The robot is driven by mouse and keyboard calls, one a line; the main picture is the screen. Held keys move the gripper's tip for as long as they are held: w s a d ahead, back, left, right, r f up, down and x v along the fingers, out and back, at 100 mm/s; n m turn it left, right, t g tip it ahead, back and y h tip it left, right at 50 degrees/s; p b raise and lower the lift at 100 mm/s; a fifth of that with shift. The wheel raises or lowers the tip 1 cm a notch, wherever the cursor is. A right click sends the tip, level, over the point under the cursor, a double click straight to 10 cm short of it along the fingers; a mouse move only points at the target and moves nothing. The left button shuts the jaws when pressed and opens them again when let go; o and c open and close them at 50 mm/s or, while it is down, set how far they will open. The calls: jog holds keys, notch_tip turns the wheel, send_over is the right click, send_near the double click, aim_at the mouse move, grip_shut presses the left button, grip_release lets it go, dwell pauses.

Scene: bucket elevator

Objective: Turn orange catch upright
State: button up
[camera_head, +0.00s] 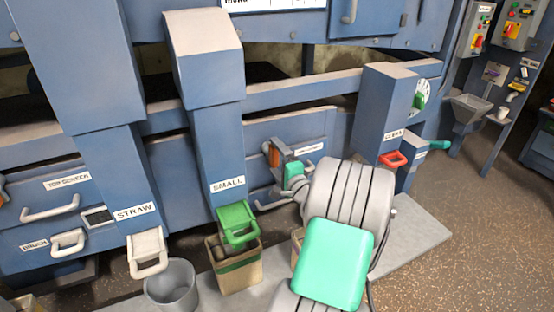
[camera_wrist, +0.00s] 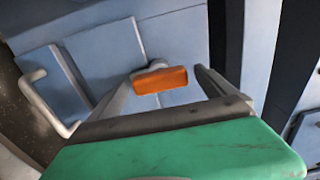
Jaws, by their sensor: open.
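The orange catch (camera_head: 273,154) sits on the blue drawer front in the middle of the head view, partly hidden by my gripper. In the wrist view the orange catch (camera_wrist: 160,80) is a short block lying sideways across the picture, which is itself turned relative to the head view. My gripper (camera_head: 279,160) is open at the drawer front. In the wrist view its two grey fingers (camera_wrist: 163,88) stand to the left and right of the catch, with a gap on the right. Whether the left finger touches it, I cannot tell.
A pale drawer handle (camera_wrist: 45,105) is beside my gripper. The SMALL chute (camera_head: 218,140) with its green handle (camera_head: 237,222) stands left of my arm. The red handle (camera_head: 393,160) is to the right. A bin (camera_head: 235,268) and a grey bucket (camera_head: 171,287) stand below.

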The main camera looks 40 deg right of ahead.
jog(key=v, duration=0.8)
jog(key=shift+b, duration=0.45)
